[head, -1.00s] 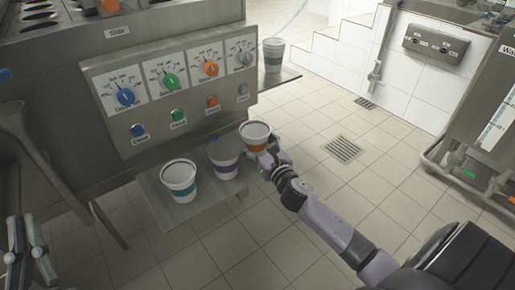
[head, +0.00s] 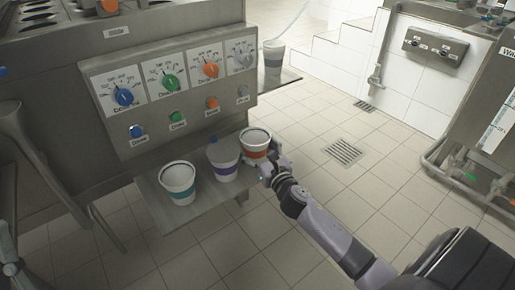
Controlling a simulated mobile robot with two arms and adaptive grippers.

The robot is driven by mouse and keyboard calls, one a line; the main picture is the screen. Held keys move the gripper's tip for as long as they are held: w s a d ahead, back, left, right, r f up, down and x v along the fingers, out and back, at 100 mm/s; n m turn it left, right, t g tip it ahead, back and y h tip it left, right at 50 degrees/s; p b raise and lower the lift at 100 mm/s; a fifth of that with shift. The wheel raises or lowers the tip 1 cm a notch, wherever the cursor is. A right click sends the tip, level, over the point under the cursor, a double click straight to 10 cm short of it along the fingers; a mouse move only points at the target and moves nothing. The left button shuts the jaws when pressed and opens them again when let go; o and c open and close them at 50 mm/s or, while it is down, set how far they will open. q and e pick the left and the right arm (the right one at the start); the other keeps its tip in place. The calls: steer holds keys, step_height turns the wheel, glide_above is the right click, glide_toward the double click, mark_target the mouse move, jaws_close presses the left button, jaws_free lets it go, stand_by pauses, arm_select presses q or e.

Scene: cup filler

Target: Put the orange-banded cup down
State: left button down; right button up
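The orange-banded cup (head: 255,141) is white and upright at the right end of the metal shelf (head: 158,207) under the dials. My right gripper (head: 260,164) holds it low on its right side. The far finger is hidden, and I cannot tell whether the cup's base touches the shelf. A purple-banded cup (head: 224,164) stands just left of it, and a teal-banded cup (head: 179,187) stands further left on the shelf.
The steel machine panel (head: 190,125) with dials and coloured buttons rises behind the cups. Another grey-banded cup (head: 273,56) stands on a ledge behind the machine. The tiled floor (head: 310,135) is open to the right, with a drain grate (head: 343,151).

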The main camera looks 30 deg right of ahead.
steer(key=shift+o, duration=0.7)
steer(key=shift+r, duration=0.15)
